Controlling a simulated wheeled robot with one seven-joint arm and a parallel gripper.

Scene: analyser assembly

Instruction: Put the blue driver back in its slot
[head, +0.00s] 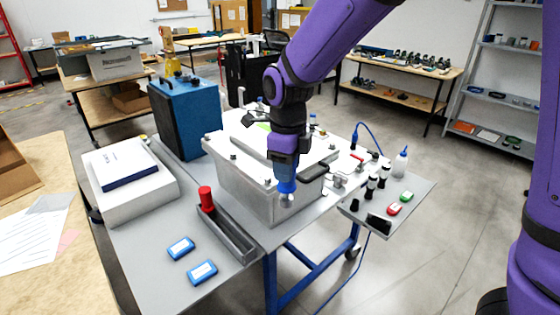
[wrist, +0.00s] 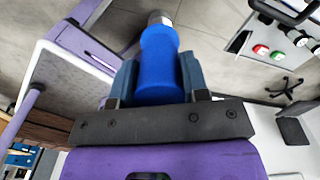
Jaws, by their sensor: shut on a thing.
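The blue driver (head: 287,187) is in my gripper (head: 287,176), in front of the large grey analyser box (head: 244,188). In the wrist view the driver's blue handle (wrist: 161,68) sits between the two fingers of my gripper (wrist: 158,80), with a metal end (wrist: 160,18) beyond it. The fingers are shut on the handle. A long grey holder (head: 236,243) lies on the table to the left of the driver. A red-handled tool (head: 206,198) stands upright at its far end. I cannot make out an empty slot clearly.
Two blue-and-white boxes (head: 181,248) lie left of the holder. A white case with a book (head: 129,165) and a blue unit (head: 185,117) stand behind. A side shelf (head: 415,207) at the right carries a bottle (head: 400,163) and small parts.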

